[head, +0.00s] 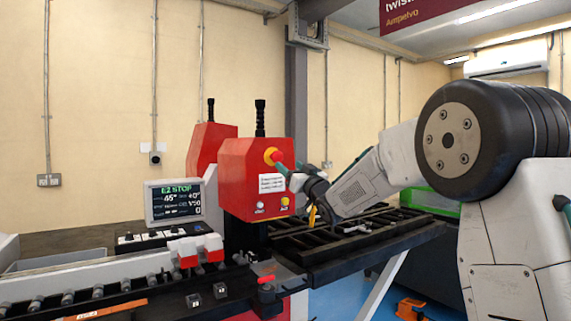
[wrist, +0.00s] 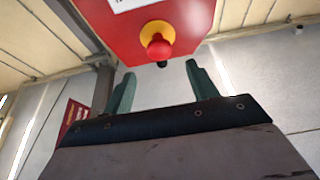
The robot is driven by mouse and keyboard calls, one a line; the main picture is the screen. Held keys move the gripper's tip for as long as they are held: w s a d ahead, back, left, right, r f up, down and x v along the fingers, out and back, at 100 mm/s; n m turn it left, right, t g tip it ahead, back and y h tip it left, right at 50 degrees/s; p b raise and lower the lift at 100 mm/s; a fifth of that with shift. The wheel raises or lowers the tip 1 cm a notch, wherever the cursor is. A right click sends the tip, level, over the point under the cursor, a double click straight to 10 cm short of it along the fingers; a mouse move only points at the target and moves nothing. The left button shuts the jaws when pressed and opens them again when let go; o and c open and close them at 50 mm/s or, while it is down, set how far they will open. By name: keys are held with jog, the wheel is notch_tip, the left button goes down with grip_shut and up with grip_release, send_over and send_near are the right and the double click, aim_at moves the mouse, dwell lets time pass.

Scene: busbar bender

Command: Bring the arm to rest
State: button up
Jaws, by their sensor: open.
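My gripper (head: 285,170) is in front of the red machine head (head: 240,190) in the head view, with a green finger close to the emergency-stop button (head: 270,156). In the wrist view my gripper (wrist: 160,69) is open, its two green fingers apart with nothing between them. The red button (wrist: 158,47) on its yellow ring shows just beyond the fingertips, roughly centred between them. I see no contact, but the exact gap is hard to judge. My arm reaches in from the right. The screen (head: 173,201) reads "E2 STOP" and "45°".
A black slatted table (head: 350,245) lies below my gripper. A bench with a row of rollers (head: 95,291) and small red-and-white parts (head: 195,248) is at lower left. A green bin (head: 430,202) and an orange item (head: 411,308) are at right. Open air surrounds the forearm.

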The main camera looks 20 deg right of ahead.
jog(key=shift+s+d+f, duration=0.1)
jog(key=shift+s+f, duration=0.05)
jog(key=shift+s, duration=0.2)
jog(key=d+f+m+g+h, duration=0.35)
jog(key=f+g+h, duration=0.2)
jog(key=f, duration=0.65)
jog(key=s+d+f+g+h, duration=0.3)
jog(key=s+f+g, duration=0.4)
jog(key=s, duration=0.6)
jog(key=s+a+f+g, duration=0.1)
jog(key=s+a+g, duration=0.1)
jog(key=s, duration=1.2)
jog(key=s+a+f+g+y, duration=0.1)
jog(key=s+a+f+g, duration=0.1)
jog(key=s, duration=1.1)
jog(key=s+a+f+g, duration=0.2)
jog(key=s+g, duration=0.1)
jog(key=s, duration=1.1)
jog(key=shift+s+f, duration=0.2)
jog(key=shift+s, duration=0.15)
